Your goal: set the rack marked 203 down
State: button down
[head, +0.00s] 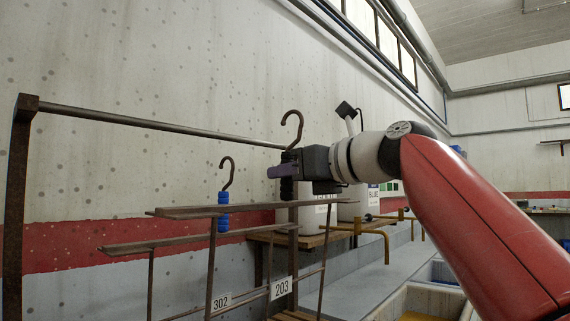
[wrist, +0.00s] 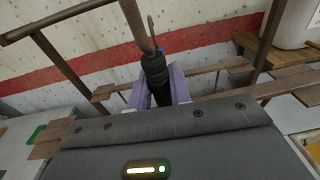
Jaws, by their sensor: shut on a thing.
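The rack marked 203 has a dark hook (head: 292,118), a black ribbed grip (head: 287,188), a brown upright and a white 203 tag (head: 281,288). My gripper (head: 285,171) is shut around the black grip, just below the hook. In the wrist view, my gripper's pale purple fingers (wrist: 158,90) flank the black grip (wrist: 155,68). The hook's top is above the far visible end of the metal rail (head: 160,125); I cannot tell whether they touch. The rack's feet are hidden or out of frame.
Another rack, with a blue grip (head: 223,212) and a 302 tag (head: 221,301), stands close on the left, its hook below the rail line in the picture. White buckets (head: 313,220) stand on a wooden shelf (head: 312,240) behind. An open bin (head: 396,303) is at lower right.

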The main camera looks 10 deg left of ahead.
jog(key=shift+f, duration=3.25)
jog(key=c, duration=1.3)
grip_release()
jog(key=shift+o, duration=1)
jog(key=shift+f, duration=0.15)
jog(key=o, duration=1.1)
jog(key=f+b+v, duration=0.1)
jog(key=b+v, duration=0.2)
jog(key=v, duration=0.9)
